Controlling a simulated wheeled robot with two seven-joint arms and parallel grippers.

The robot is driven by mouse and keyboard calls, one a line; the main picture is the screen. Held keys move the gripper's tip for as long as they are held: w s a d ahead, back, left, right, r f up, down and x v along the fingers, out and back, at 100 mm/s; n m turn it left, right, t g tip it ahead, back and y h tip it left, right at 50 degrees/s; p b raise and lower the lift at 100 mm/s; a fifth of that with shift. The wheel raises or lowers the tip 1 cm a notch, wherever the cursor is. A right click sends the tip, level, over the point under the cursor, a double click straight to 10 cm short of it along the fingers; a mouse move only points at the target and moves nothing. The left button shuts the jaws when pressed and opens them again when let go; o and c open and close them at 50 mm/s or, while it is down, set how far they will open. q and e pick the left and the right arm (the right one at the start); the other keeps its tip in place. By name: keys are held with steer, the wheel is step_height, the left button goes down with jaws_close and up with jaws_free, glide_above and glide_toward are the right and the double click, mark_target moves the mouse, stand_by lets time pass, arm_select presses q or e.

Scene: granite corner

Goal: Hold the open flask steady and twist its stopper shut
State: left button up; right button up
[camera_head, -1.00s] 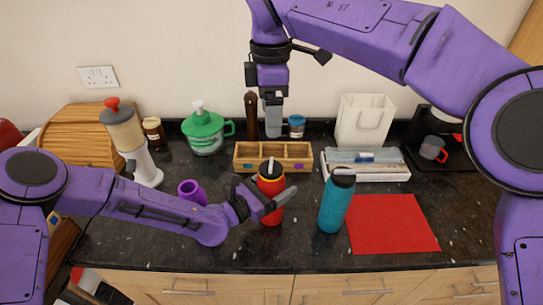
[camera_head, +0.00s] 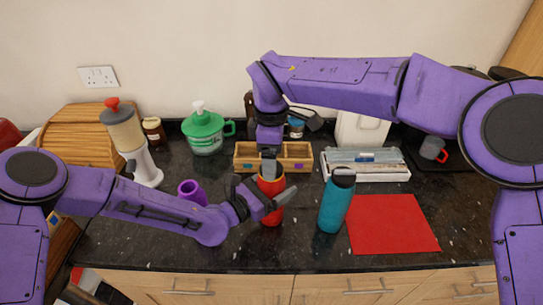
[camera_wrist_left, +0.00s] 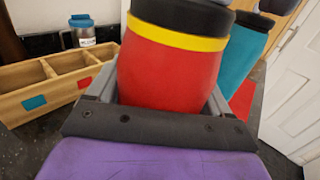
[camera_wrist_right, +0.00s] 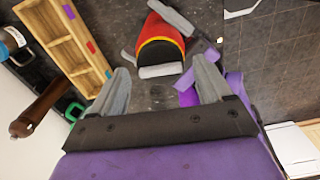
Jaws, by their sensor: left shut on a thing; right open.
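The red flask (camera_head: 272,219) stands upright on the dark counter, with a yellow band and a black stopper at its top. My left gripper (camera_head: 267,204) is shut around its body. The left wrist view shows the red flask (camera_wrist_left: 170,75) between the fingers, with the black stopper (camera_wrist_left: 185,14) cut off by the top edge. My right gripper (camera_head: 269,168) points down over the flask and hides the stopper in the head view. In the right wrist view its fingers are open and empty, with the stopper (camera_wrist_right: 160,51) beyond the tips.
A teal bottle (camera_head: 335,207) stands close to the right, beside a red mat (camera_head: 392,225). A wooden divided box (camera_head: 243,160) is just behind the flask. A purple cup (camera_head: 190,190) is to the left, behind my left arm. A white tray (camera_head: 375,176) lies behind the teal bottle.

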steer(key=c, duration=1.1)
steer(key=shift+o, duration=0.2)
steer(key=shift+n, duration=0.3)
steer(key=n, duration=0.8)
steer(key=shift+n, duration=0.4)
steer(key=n, duration=0.4)
steer(key=shift+n, duration=2.3)
